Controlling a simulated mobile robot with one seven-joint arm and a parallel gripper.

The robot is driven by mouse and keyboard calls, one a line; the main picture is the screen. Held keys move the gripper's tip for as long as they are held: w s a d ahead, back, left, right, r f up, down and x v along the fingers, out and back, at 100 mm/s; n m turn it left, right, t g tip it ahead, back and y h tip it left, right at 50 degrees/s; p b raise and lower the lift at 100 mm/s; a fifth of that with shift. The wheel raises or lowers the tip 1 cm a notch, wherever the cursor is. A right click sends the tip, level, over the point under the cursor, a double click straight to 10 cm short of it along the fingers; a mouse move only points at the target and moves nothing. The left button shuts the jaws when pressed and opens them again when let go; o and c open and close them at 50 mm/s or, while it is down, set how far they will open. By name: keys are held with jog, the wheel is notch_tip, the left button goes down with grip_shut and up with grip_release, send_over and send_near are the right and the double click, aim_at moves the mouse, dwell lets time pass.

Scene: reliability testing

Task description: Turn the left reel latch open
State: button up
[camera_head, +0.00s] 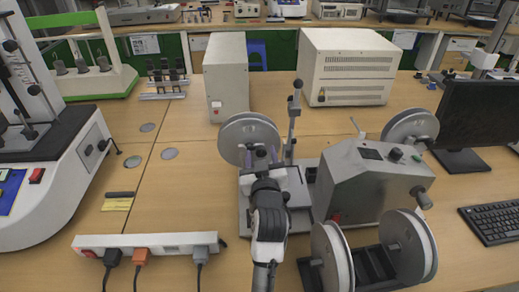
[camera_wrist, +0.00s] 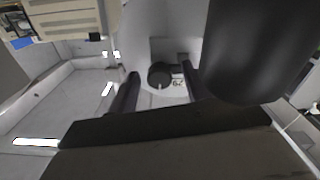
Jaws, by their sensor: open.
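The left reel (camera_head: 237,133) is a pale grey disc standing upright on the machine at the table's middle. Its latch is hidden behind my gripper in the head view. In the wrist view, the latch (camera_wrist: 160,75) is a small dark round hub with a bar, at the centre of the pale reel face (camera_wrist: 140,45). My gripper (camera_head: 267,155) is in front of the reel, pointing at its centre. In the wrist view, the two dark fingers of my gripper (camera_wrist: 157,83) are apart, one on each side of the latch. I cannot tell whether they touch it.
A grey control box (camera_head: 360,185) with knobs stands right of my arm. Two more reels (camera_head: 331,258) stand at the front right, another (camera_head: 410,128) behind the box. A power strip (camera_head: 150,243) lies at the front left. The table left of my arm is mostly clear.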

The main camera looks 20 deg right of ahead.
jog(key=c, duration=1)
jog(key=shift+r, duration=0.1)
jog(key=m, duration=0.3)
jog(key=shift+m+p, duration=0.3)
jog(key=m, duration=0.4)
jog(key=shift+r+m+p, duration=0.1)
jog(key=shift+m+p, duration=0.2)
jog(key=shift+p, duration=0.1)
jog(key=m+p, duration=0.1)
jog(key=m, duration=0.3)
jog(key=shift+m+p, duration=0.65)
jog(key=shift+m, duration=1.45)
